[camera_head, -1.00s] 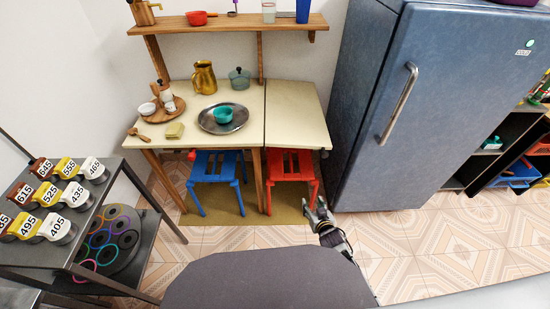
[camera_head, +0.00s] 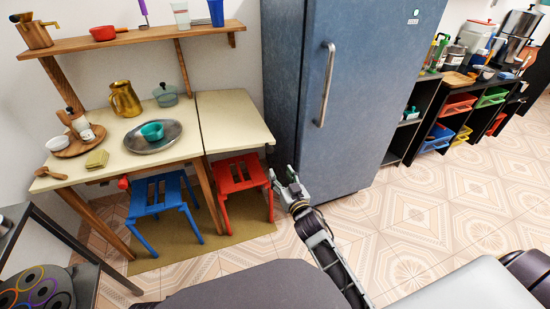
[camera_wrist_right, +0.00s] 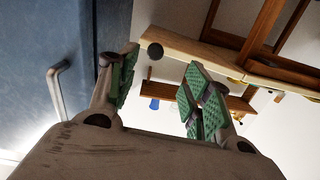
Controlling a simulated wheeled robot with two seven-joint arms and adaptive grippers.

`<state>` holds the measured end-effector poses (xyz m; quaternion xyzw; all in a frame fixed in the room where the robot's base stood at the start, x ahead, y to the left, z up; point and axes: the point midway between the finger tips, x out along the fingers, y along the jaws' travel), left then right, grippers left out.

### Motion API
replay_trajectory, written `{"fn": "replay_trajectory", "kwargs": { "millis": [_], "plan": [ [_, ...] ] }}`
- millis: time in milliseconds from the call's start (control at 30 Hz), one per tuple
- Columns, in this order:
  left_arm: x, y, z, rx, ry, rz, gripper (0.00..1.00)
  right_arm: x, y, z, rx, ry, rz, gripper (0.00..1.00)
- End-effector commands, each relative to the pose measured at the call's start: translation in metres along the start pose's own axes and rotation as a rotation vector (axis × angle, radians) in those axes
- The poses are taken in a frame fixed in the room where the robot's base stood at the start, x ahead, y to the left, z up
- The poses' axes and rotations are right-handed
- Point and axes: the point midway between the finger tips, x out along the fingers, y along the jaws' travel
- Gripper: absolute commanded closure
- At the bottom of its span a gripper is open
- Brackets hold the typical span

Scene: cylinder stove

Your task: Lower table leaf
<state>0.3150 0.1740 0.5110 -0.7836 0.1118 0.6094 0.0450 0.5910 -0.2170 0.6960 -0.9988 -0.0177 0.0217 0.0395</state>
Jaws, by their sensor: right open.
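The table (camera_head: 100,160) has a cream top, with its right leaf (camera_head: 235,120) raised level with the main top; a seam runs between them. My right gripper (camera_head: 285,178) is open and empty, in front of the fridge's left edge, to the right of and lower in the picture than the leaf's front corner. In the right wrist view its green-padded fingers (camera_wrist_right: 158,88) are spread apart. The leaf's edge (camera_wrist_right: 195,58) and a dark round knob (camera_wrist_right: 155,50) show beyond them, seen from below. My left gripper is not in view.
The blue fridge (camera_head: 350,100) with a vertical handle stands right of the leaf. A red stool (camera_head: 242,178) is under the leaf, a blue stool (camera_head: 160,200) beside it. A tray (camera_head: 150,138) with a bowl, a jug and a pot sit on the main top; the leaf is bare.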

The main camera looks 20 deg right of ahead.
Motion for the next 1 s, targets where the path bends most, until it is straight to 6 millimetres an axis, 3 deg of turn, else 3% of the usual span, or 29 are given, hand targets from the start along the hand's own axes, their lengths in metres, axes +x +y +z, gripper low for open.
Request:
{"fn": "replay_trajectory", "kwargs": {
  "millis": [233, 667, 1000],
  "plan": [
    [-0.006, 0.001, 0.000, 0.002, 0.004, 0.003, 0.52, 0.000, 0.000, -0.015, 0.005, 0.043, 0.000, 0.50],
    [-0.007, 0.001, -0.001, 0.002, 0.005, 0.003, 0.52, 0.001, 0.000, -0.016, 0.005, 0.043, -0.001, 0.50],
    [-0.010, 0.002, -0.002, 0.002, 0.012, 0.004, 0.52, 0.015, 0.000, -0.016, 0.006, 0.044, -0.001, 0.50]
  ]
}}
